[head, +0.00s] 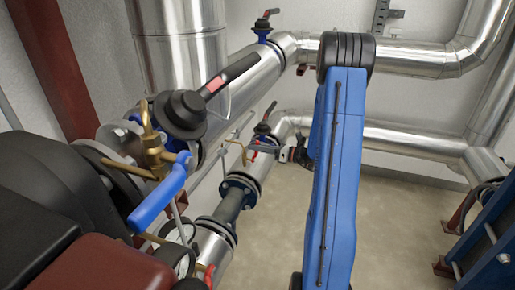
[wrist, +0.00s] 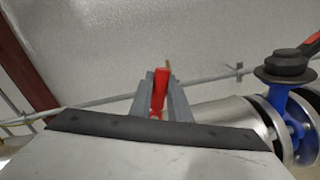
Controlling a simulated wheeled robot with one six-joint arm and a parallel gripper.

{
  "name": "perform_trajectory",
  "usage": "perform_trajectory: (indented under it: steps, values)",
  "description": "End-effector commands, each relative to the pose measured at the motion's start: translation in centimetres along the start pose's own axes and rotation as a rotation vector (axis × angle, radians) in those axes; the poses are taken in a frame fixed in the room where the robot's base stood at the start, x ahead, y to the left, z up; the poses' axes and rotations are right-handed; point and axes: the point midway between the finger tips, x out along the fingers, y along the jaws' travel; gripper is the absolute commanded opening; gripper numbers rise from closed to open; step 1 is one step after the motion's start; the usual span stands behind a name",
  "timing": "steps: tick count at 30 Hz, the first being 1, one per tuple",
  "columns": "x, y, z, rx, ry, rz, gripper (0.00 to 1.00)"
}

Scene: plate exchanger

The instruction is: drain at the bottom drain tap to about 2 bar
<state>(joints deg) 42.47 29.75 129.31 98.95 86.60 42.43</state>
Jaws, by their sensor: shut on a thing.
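My gripper (head: 257,151) is shut on a small red lever in the middle of the head view. In the wrist view the red lever (wrist: 160,88) stands upright between the two grey fingers of my gripper (wrist: 161,103). A thin brass pipe (head: 236,144) shows just left of the fingers in the head view. The tap body is mostly hidden by my gripper. Two round gauges, one upper (head: 181,231) and one lower (head: 184,262), sit at the lower left of the head view. Their readings are too small to tell.
A brass valve with a blue lever (head: 160,190) stands in the left foreground. Large black-handled valves (head: 187,113) sit on the silver pipes (head: 400,55) behind. A blue plate frame (head: 490,245) is at the lower right. The floor (head: 400,220) between is clear.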

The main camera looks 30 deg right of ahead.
Motion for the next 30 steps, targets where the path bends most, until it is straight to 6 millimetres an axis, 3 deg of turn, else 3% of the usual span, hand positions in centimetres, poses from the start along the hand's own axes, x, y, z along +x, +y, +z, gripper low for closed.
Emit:
perform_trajectory:
  steps: [20, 21, 23, 30]
  values:
    - [-0.07, 0.39, -0.12, -0.065, 0.001, -0.001, 0.00]
    - [-0.07, 0.39, -0.13, -0.064, 0.001, -0.001, 0.19]
    - [-0.07, 0.39, -0.12, -0.064, 0.001, -0.001, 0.33]
    - [-0.03, 0.40, -0.07, -0.065, 0.000, 0.000, 0.35]
